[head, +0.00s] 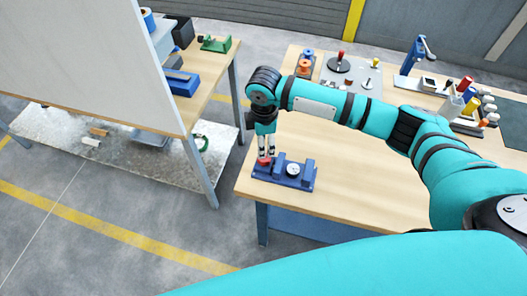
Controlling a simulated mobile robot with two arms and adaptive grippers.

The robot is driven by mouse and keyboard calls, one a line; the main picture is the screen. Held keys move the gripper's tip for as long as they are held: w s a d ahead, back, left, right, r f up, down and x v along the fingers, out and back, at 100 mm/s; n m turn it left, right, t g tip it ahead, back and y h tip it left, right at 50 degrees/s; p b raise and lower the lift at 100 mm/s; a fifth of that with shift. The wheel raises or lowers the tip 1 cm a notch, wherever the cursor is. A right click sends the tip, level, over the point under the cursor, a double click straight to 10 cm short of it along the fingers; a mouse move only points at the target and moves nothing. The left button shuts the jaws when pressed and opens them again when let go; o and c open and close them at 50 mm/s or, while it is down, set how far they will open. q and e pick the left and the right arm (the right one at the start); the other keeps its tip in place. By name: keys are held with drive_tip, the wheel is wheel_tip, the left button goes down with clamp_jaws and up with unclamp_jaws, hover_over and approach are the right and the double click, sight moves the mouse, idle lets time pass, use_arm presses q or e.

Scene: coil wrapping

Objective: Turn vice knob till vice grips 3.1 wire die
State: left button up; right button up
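A blue vice (300,182) sits near the front left corner of the wooden table. A red knob (264,162) is at its left end. A pale round piece (292,169), which may be the wire die, sits between the vice's raised blocks. I cannot tell whether the jaws touch it. My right gripper (266,153) points down at the red knob, with its fingertips at or just above it. The fingers are too small to tell whether they are closed on the knob. My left gripper is out of view.
The table's (350,185) middle is bare. Its back holds orange spools (304,66), a red-topped lever (340,62), a blue hand press (417,55) and several small bottles. A second bench (212,75) with a large pale panel stands left, across a floor gap.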

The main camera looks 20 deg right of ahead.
sight(264, 160)
wheel_tip(264, 160, down, 7)
drive_tip(key=shift+w+f+p, duration=0.1)
drive_tip(key=shift+f+p, duration=0.05)
drive_tip(key=shift+p, duration=0.5)
drive_tip(key=c, duration=0.9)
